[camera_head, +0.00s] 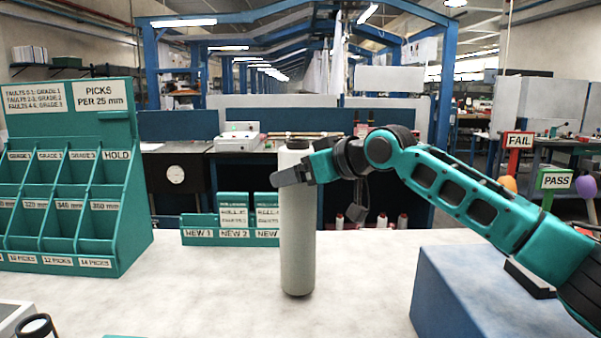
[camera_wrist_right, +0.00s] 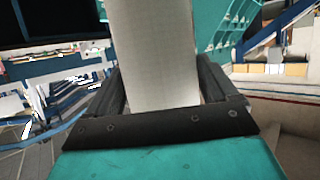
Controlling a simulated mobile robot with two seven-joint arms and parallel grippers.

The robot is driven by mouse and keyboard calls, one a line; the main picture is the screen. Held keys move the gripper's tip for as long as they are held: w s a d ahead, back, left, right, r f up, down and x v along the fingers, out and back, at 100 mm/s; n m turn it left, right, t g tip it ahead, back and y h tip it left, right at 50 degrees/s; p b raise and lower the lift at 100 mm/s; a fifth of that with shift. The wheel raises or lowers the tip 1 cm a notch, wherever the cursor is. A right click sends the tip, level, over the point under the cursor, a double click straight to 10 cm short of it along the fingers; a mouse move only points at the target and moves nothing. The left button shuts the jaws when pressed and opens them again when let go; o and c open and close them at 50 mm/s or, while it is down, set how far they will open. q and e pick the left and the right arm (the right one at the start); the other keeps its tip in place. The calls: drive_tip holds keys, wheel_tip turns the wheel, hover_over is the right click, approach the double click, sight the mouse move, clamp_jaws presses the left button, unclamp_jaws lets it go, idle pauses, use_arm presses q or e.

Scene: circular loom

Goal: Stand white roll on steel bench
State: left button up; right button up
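The white roll (camera_head: 298,235) is a tall, pale cylinder with a dark top end, upright in the middle of the head view. Its foot shows against the pale top of the steel bench (camera_head: 215,290); I cannot tell whether it touches or hangs just above. My right gripper (camera_head: 292,174) comes in from the right and is shut around the roll's upper part. In the right wrist view the roll (camera_wrist_right: 158,60) stands between the two dark fingers (camera_wrist_right: 160,95), one along each side. My left gripper is not in view.
A teal pick-grade rack (camera_head: 75,185) stands at the left. A low teal holder labelled NEW (camera_head: 230,236) stands behind the roll. A blue box (camera_head: 490,295) is at the right front. A round black-rimmed object (camera_head: 36,326) sits at lower left. Bench around the roll's foot is clear.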

drive_tip(key=shift+o, duration=1)
drive_tip(key=v, duration=1.3)
drive_tip(key=shift+a, duration=0.1)
